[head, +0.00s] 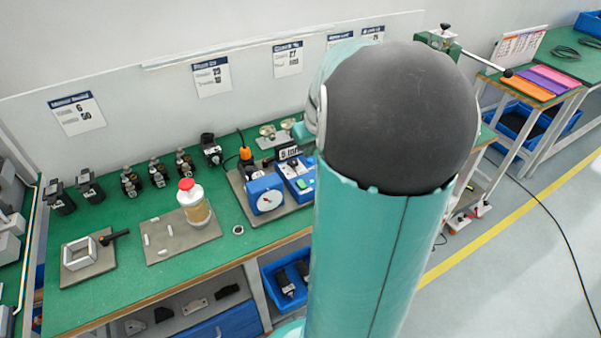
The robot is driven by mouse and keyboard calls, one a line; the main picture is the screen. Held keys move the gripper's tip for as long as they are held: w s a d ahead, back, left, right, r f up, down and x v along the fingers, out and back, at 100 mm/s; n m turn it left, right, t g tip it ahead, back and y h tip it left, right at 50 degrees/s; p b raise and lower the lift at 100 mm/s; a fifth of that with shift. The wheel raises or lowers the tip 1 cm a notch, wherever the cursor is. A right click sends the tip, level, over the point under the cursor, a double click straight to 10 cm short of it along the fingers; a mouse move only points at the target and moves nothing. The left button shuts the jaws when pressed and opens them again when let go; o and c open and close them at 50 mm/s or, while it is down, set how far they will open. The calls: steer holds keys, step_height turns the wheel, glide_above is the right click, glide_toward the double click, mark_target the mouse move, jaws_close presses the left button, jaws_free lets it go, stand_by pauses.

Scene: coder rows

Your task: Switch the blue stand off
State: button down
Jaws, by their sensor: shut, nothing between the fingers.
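On the green bench, a grey plate (240,198) bears two blue units side by side. The left one is a blue box (251,186) with a round white dial and a red pointer. The right one is a blue unit (306,192) with a dark display, pale controls and a green patch. I cannot tell which is the blue stand, or the position of any switch. An orange-and-black tool stands behind the dial box. My arm rises at the centre right, close to the blue units. My gripper is not visible.
The green bench (130,205) also holds a jar with a red lid (194,205), a square frame (80,253) on a plate, and several black parts at the back. A blue bin (275,290) sits below. Open floor (510,260) lies to the right.

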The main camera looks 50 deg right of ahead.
mark_target(302, 186)
steer(key=x, duration=1.4)
steer(key=shift+s+a+f, duration=0.1)
steer(key=shift+s+a, duration=0.1)
steer(key=shift+s, duration=0.1)
steer(key=shift+w+f, duration=0.1)
steer(key=shift+f, duration=0.1)
steer(key=shift+s, duration=0.2)
steer(key=shift+s+a+f, duration=0.15)
steer(key=shift+s+a, duration=0.15)
steer(key=shift+s, duration=0.4)
